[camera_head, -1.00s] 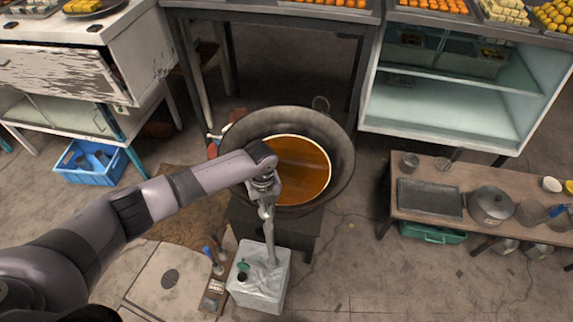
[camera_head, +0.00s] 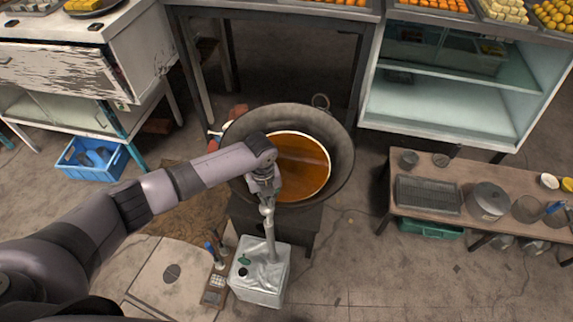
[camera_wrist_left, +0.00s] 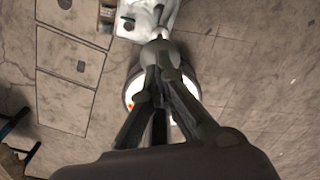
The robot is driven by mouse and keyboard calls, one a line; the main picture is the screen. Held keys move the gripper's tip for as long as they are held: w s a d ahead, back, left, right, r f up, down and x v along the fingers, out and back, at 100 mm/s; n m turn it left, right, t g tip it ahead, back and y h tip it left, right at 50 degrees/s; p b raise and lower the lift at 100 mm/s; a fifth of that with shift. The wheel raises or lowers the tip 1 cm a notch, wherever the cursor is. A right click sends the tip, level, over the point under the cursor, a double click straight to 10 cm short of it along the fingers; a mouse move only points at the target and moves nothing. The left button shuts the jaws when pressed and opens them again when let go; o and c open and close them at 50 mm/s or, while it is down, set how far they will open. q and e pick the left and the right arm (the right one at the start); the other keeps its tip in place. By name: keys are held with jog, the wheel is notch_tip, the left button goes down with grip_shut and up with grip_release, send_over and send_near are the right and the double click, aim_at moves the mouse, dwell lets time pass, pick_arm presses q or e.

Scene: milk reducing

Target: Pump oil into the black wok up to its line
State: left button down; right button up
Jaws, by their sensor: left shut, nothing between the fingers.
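The black wok (camera_head: 341,135) stands in the middle of the head view. Brown-orange oil (camera_head: 303,172) lies in it, with a pale line (camera_head: 322,150) around the oil's far edge. A silvery-white oil can (camera_head: 258,284) stands on the floor in front of the wok. Its upright pump (camera_head: 270,235) rises from the top. My left gripper (camera_head: 266,195) is shut with nothing between its fingers, right over the pump's top. Whether it touches the pump I cannot tell. In the left wrist view the closed fingers (camera_wrist_left: 159,52) point toward the can (camera_wrist_left: 140,22). My arm hides the wok's near-left part.
A low wooden table (camera_head: 475,180) at the right carries a rack and a lidded pot (camera_head: 489,201). A glass-shelved cabinet (camera_head: 440,110) stands behind. A blue crate (camera_head: 92,160) is at the left. A small board with bottles (camera_head: 217,270) stands beside the can.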

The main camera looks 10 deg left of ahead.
pick_arm(q)
jog(key=shift+s+f+b, duration=0.1)
jog(key=shift+f+b, duration=3.55)
jog(key=shift+f, duration=1.05)
notch_tip(320, 180, up, 10)
jog(key=p, duration=0.8)
jog(key=shift+f, duration=0.2)
jog(key=shift+p, duration=0.3)
jog(key=shift+r+p, duration=0.5)
jog(key=shift+r, duration=0.15)
notch_tip(320, 180, up, 4)
jog(key=p, duration=0.3)
jog(key=shift+f, duration=0.1)
jog(key=shift+f, duration=0.1)
